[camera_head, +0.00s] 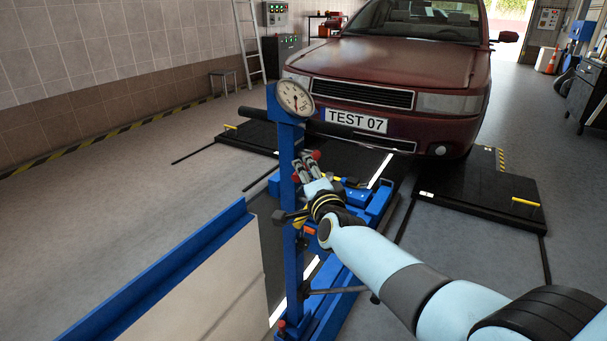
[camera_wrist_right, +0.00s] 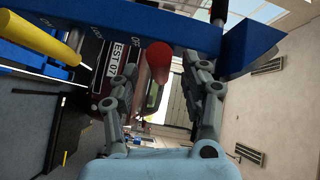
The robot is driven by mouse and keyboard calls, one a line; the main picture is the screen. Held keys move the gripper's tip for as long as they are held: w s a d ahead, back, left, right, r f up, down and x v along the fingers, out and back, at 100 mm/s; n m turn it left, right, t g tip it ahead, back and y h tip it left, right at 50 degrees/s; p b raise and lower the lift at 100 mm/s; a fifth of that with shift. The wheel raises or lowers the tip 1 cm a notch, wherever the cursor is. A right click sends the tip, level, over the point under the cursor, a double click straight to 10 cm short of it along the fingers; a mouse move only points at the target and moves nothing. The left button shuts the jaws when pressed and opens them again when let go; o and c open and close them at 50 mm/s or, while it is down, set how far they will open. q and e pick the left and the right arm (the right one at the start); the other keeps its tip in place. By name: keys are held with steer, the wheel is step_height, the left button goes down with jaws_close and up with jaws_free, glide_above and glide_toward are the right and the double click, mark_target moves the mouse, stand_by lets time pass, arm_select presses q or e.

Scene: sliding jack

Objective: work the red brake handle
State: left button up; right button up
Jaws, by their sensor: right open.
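The red brake handle shows as a round red knob in the head view (camera_head: 316,155), on the blue post (camera_head: 291,215). In the right wrist view the red knob (camera_wrist_right: 159,54) appears between my right gripper's two fingertips, below the blue beam. My right gripper (camera_head: 308,166) is open at the post, and its spread fingers show in the right wrist view (camera_wrist_right: 161,66). I see no finger closed on the knob; whether a finger touches it I cannot tell. The fingers partly hide the handle's mount. My left gripper is in neither view.
A dial gauge (camera_head: 295,98) tops the post. A blue sliding jack frame (camera_head: 345,275) lies behind my right arm. A yellow bar (camera_wrist_right: 45,38) is at the wrist view's left. A dark red car (camera_head: 395,75) stands beyond, with black platforms (camera_head: 470,195) on the floor. Floor is clear at left.

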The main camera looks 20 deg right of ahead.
steer(key=shift+w+d+f+b, duration=0.15)
steer(key=shift+w+b, duration=0.35)
steer(key=shift+w, duration=1.2)
steer(key=shift+c, duration=0.3)
jaws_close()
